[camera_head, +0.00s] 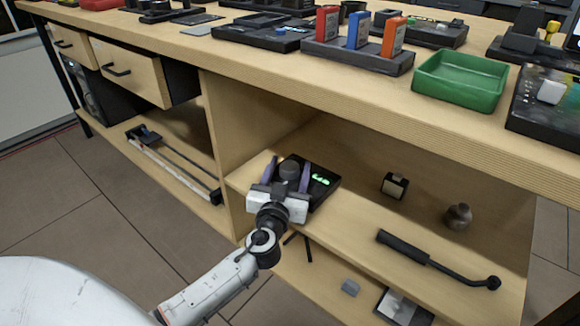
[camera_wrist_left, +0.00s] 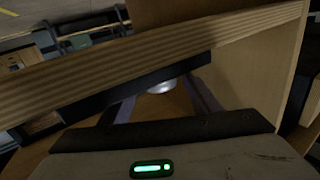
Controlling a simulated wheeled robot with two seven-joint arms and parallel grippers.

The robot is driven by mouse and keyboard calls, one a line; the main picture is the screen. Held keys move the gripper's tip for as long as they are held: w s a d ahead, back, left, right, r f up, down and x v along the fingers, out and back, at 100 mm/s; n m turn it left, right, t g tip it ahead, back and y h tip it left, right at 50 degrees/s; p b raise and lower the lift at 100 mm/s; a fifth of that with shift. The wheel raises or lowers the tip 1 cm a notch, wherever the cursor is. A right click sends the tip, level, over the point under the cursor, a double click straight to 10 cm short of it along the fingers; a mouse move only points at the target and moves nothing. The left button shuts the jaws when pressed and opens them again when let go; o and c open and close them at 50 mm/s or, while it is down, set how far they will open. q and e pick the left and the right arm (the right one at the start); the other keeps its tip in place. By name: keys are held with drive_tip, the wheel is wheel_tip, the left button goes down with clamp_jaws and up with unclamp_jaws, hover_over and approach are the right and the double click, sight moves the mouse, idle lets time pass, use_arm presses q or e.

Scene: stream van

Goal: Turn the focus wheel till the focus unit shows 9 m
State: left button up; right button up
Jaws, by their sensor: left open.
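The focus unit (camera_head: 326,180) is a dark box on the middle shelf under the bench. Its green display is lit, but the digits are too small to read. The focus wheel (camera_head: 289,170) is a dark round knob on the unit's left part. My left gripper (camera_head: 287,165) is open, with one purple-grey finger on each side of the wheel; I cannot tell whether they touch it. In the left wrist view a pale round piece (camera_wrist_left: 161,87), likely the wheel, shows between the fingers, partly hidden by my gripper body. My right gripper is not in view.
The bench top (camera_head: 270,65) overhangs the shelf. A black-handled bent tool (camera_head: 430,258), a round brown weight (camera_head: 458,216) and a small dark block (camera_head: 395,186) lie right of the unit. A shelf divider (camera_head: 240,150) stands left. A green tray (camera_head: 460,80) is on top.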

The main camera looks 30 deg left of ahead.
use_arm(q)
drive_tip(key=shift+w+a, duration=0.2)
drive_tip(key=shift+w, duration=0.25)
drive_tip(key=shift+c, duration=0.5)
drive_tip(key=c, duration=1)
drive_tip(key=shift+o, duration=0.2)
drive_tip(key=shift+h, duration=0.3)
